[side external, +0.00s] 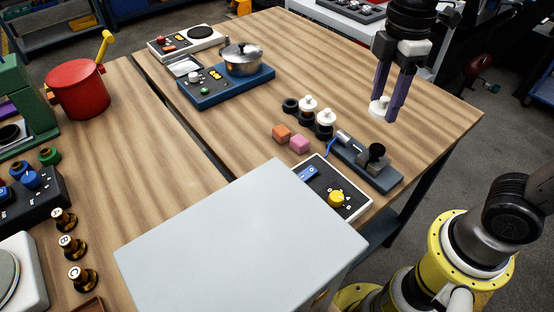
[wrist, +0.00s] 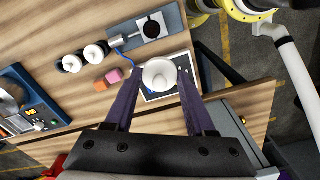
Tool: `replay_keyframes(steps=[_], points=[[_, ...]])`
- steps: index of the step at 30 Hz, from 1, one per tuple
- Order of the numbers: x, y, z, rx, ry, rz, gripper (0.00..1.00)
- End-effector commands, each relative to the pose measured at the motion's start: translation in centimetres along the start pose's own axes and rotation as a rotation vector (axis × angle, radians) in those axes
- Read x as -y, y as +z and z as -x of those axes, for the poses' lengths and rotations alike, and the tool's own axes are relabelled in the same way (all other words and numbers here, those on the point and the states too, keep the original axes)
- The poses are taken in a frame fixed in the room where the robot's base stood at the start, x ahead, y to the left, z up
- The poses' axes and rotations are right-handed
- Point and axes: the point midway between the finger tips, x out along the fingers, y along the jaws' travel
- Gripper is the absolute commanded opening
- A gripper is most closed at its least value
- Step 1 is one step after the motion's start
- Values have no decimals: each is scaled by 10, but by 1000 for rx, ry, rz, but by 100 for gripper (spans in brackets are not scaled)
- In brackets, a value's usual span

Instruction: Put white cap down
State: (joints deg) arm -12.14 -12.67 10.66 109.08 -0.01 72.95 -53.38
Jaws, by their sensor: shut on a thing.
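The white cap (side external: 379,107) is a round disc with a small raised knob, held between the tips of my gripper's purple fingers (side external: 384,105). In the wrist view the cap (wrist: 160,74) sits between both fingertips, in front of the white-framed control panel (wrist: 165,93). It looks larger there than the other white caps, so it appears to be above the table; the exact height is unclear. Two similar white caps (side external: 308,102) (side external: 325,117) sit on black bases near the middle of the right table, and also show in the wrist view (wrist: 94,52).
A grey fixture with a black knob (side external: 376,151) stands beside the panel with a yellow knob (side external: 336,198). Orange (side external: 281,133) and pink (side external: 300,144) blocks lie near. A pot (side external: 242,61) stands on a blue stove. The far right of the table (side external: 440,110) is bare.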

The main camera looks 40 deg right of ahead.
Motion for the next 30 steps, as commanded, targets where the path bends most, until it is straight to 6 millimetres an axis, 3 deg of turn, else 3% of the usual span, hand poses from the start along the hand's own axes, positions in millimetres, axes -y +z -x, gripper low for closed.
replay_keyframes(steps=[1, 6, 14, 26, 30], points=[[-7, -18, -9, 5, -6, 26, 3], [-16, -64, -39, 4, -5, 103, 3], [-11, -88, -66, 0, 0, 167, 3], [-65, -148, -102, 1, -1, 167, 3], [-80, -164, -127, 3, -3, 167, 3]])
